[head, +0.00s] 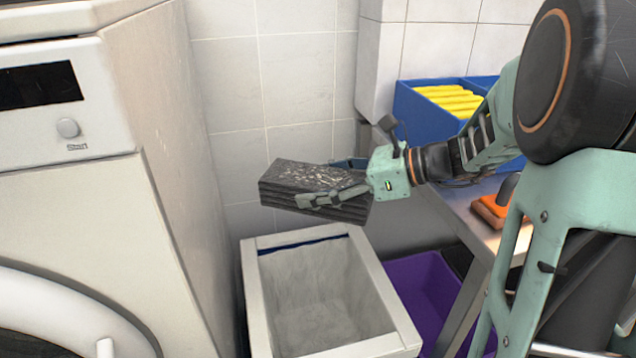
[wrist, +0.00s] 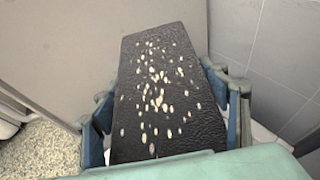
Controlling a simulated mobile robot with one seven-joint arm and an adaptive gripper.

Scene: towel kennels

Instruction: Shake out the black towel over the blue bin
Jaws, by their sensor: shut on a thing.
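The black towel (head: 290,175) is a folded stack in the head view, held nearly level. My gripper (head: 320,183) is shut on it, a finger along each long side. The towel also fills the middle of the wrist view (wrist: 135,75), with many small pale flecks scattered over its top. My gripper's two fingers (wrist: 168,105) flank it there. A white open bin (head: 372,270) stands below the towel, with a dark blue strip inside its far rim. The towel is above the bin's far edge, apart from it. The bin's visible inside looks empty and grey.
A white washing machine (head: 70,190) stands close at the left. A purple bin (head: 425,285) is on the floor at right, under a grey bench (head: 470,222). The bench holds a blue box (head: 420,115) of yellow towels (head: 450,97) and an orange item (head: 490,208). Tiled wall stands behind.

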